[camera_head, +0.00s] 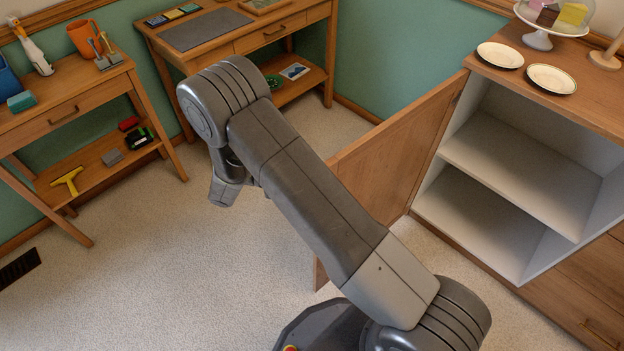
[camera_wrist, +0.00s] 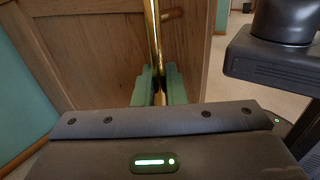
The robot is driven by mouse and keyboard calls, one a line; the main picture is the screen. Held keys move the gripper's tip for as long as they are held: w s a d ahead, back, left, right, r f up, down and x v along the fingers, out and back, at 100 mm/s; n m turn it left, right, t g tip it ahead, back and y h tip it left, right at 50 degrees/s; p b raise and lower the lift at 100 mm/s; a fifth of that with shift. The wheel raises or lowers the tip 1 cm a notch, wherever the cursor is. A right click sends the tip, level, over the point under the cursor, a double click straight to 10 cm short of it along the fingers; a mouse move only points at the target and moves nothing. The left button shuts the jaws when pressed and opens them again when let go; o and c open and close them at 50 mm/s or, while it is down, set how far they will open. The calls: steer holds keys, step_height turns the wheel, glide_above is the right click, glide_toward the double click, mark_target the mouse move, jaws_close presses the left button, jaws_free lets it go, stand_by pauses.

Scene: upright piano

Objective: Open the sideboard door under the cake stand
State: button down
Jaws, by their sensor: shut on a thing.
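The sideboard (camera_head: 482,72) stands at the right with the cake stand (camera_head: 538,38) on its top. Its wooden door (camera_head: 395,150) is swung wide open to the left, showing a white inside with a shelf (camera_head: 525,165). In the wrist view the door's panel (camera_wrist: 90,45) fills the upper left, and a brass bar handle (camera_wrist: 153,35) runs down to my gripper (camera_wrist: 159,88). The green fingers are shut on this handle. In the head view my arm hides part of the door, and the fingers are out of sight.
Two plates (camera_head: 500,56) (camera_head: 551,79) lie on the sideboard top near its front edge. A desk (camera_head: 205,35) stands at the back and a side table (camera_head: 75,108) at the left. The carpet (camera_head: 190,270) at the left and middle is clear.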

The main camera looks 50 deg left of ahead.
steer(key=c, duration=1.6)
jaws_free()
steer(key=shift+c, duration=0.2)
steer(key=shift+r, duration=0.1)
